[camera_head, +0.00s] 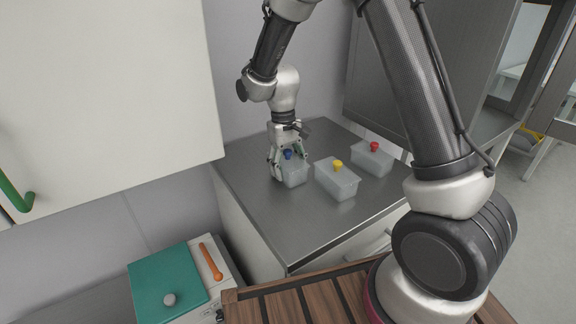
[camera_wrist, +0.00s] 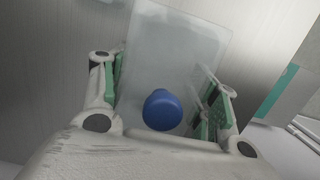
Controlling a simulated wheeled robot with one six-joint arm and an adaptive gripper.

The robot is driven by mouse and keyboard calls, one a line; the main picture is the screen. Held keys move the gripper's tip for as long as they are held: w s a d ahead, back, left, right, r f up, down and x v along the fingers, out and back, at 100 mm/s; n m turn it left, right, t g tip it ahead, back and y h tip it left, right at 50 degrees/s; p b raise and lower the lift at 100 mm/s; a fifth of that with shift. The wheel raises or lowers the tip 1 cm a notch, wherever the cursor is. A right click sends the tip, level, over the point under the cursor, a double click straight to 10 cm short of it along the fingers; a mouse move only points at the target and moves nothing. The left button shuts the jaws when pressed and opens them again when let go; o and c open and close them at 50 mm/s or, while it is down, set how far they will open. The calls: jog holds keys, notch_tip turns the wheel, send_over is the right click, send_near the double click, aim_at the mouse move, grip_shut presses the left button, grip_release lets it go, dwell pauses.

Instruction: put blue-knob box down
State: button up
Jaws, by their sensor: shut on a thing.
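The blue-knob box (camera_head: 295,175) is a translucent pale box with a blue knob on its lid. It is at the left end of a row of boxes on the grey metal counter (camera_head: 290,225). My gripper (camera_head: 282,163) is shut on the blue-knob box, with its fingers on either side. In the wrist view the blue knob (camera_wrist: 162,110) sits between the green-padded fingers, with the box (camera_wrist: 175,50) beyond it. The box looks upright and at or very near the counter top; I cannot tell whether it touches.
A yellow-knob box (camera_head: 337,181) stands just right of it, and a red-knob box (camera_head: 372,158) farther right. The counter front is clear. A teal-lidded case (camera_head: 168,282) with an orange handle (camera_head: 211,262) is at lower left. A white cabinet (camera_head: 100,90) hangs at upper left.

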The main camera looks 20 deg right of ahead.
jog(key=o, duration=1)
jog(key=shift+o, duration=0.2)
